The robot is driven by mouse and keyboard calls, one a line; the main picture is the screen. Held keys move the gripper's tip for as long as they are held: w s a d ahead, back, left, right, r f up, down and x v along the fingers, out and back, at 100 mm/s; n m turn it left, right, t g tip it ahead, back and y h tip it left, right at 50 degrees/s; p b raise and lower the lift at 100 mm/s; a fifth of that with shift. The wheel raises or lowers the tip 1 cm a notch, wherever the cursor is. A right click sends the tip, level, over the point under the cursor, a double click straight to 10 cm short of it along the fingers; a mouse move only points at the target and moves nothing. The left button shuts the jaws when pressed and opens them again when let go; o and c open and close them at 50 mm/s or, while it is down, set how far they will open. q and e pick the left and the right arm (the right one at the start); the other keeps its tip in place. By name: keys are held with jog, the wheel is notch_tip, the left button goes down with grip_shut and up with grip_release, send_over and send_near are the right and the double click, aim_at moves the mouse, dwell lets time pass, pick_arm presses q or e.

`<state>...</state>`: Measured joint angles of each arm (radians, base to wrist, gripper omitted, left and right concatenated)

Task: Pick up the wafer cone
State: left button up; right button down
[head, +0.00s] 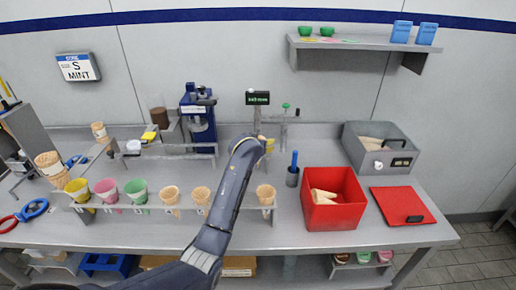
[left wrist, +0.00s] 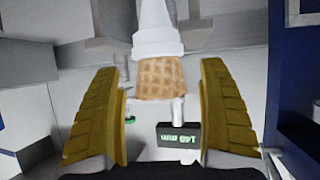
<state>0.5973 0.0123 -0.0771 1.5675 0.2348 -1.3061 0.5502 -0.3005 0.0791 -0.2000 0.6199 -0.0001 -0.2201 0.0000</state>
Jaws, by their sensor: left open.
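The wafer cone (left wrist: 160,78) shows in the left wrist view as a tan waffle-patterned cone, with a white stepped piece (left wrist: 157,40) around or against its narrow end. My left gripper (left wrist: 160,98) is open, with one yellow ridged finger on each side of the cone and a visible gap to both. I cannot tell how deep the cone sits between the fingers. In the head view my left gripper (head: 267,146) is over the back middle of the counter, and my arm hides most of what is there. My right gripper is in neither view.
A front rack holds colored cups and waffle cones (head: 265,193). A red bin (head: 333,211) and grey bin (head: 366,139) stand at the right, beside a red lid (head: 402,206). A display on a post (head: 257,98) and a blue machine (head: 198,112) stand at the back.

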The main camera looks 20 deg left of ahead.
pick_arm(q)
jog(key=shift+w+a+f, duration=0.1)
jog(key=shift+w+f, duration=0.15)
jog(key=shift+w, duration=0.25)
jog(key=shift+c, duration=0.6)
jog(key=c, duration=0.7)
